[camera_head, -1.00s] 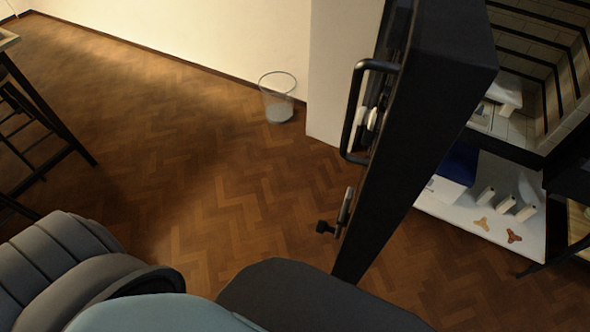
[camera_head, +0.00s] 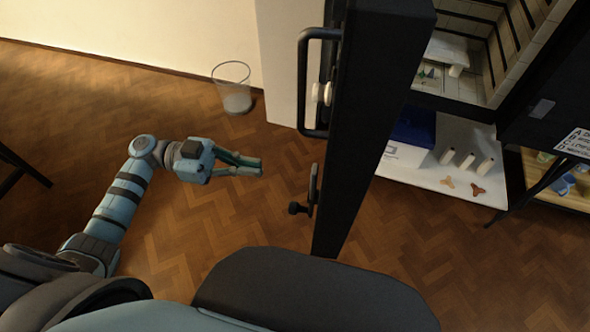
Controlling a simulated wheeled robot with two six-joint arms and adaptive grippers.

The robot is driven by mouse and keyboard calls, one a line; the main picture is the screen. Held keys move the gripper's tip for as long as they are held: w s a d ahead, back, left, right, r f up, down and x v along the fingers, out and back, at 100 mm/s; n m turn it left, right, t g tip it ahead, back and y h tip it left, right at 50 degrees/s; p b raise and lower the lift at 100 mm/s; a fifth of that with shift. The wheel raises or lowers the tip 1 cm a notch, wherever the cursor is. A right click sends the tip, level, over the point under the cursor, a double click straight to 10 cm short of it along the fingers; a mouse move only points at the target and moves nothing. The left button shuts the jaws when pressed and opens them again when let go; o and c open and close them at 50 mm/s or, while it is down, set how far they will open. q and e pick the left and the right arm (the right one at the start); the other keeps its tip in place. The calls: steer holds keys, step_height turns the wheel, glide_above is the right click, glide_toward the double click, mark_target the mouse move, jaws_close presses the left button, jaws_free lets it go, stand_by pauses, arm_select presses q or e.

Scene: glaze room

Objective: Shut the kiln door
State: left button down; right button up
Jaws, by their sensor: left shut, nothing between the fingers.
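The kiln door (camera_head: 375,110) is a thick black slab, seen nearly edge-on and standing wide open. A black bar handle (camera_head: 303,85) is on its left face, with a white round part beside it and a dark latch with a knob (camera_head: 296,208) lower down. The kiln chamber (camera_head: 500,45), lined with pale brick and dark rods, shows open at the upper right. My left gripper (camera_head: 258,166) is shut and empty, to the left of the door and apart from it, between the heights of handle and latch in the picture. My right gripper is not in view.
A clear waste bin (camera_head: 232,90) stands by the wall. Below the kiln, a white board (camera_head: 420,170) holds white posts (camera_head: 466,162), small brown stilts (camera_head: 478,190) and a blue box (camera_head: 414,128). A wooden shelf (camera_head: 540,185) is at right.

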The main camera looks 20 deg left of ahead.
arm_select(q)
steer(key=d+p, duration=0.1)
steer(key=d, duration=0.8)
steer(key=shift+w+d, duration=0.2)
steer(key=shift+w, duration=0.25)
